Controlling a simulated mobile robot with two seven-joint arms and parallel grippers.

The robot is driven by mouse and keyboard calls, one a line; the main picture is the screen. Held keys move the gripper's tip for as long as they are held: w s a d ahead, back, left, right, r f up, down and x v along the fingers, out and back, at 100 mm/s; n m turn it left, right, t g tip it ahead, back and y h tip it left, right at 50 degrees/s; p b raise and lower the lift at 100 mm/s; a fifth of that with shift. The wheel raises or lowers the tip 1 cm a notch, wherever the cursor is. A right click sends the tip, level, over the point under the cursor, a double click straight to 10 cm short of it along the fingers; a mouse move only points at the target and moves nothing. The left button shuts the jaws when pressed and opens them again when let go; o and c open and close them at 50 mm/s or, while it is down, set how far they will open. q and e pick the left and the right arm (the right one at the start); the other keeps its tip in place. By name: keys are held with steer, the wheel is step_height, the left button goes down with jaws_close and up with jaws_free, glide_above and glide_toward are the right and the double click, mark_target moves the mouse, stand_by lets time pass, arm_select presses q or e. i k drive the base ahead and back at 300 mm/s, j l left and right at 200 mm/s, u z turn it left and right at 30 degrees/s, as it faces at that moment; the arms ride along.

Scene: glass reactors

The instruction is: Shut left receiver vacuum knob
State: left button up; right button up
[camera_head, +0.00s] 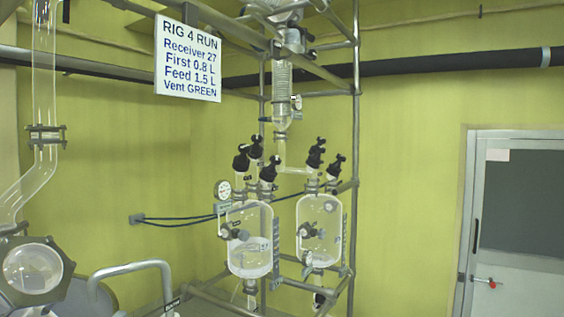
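The left receiver (250,256) is a clear glass vessel on the metal frame, partly filled with liquid. Above it is a cluster of black knobs: one at the left (241,161), one at the back (256,148) and one lower at the right (269,172). I cannot tell which is the vacuum knob, or whether any is open or shut. A round gauge (222,190) is at the left of the cluster. The right receiver (320,228) looks mostly empty, with two black knobs (316,153) (335,168) above. Neither of my grippers is in view.
A sign (188,58) reads "RIG 4 RUN, Receiver 27, First 0.8 L, Feed 1.5 L, Vent GREEN". Metal poles (354,150) surround the receivers. Glass piping (43,90) and a round glass port (33,269) are at left. A grey door (520,240) is at right.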

mark_target(276, 161)
steer(key=i+l+z, duration=0.15)
steer(key=i+l, duration=1.3)
steer(key=l, duration=0.05)
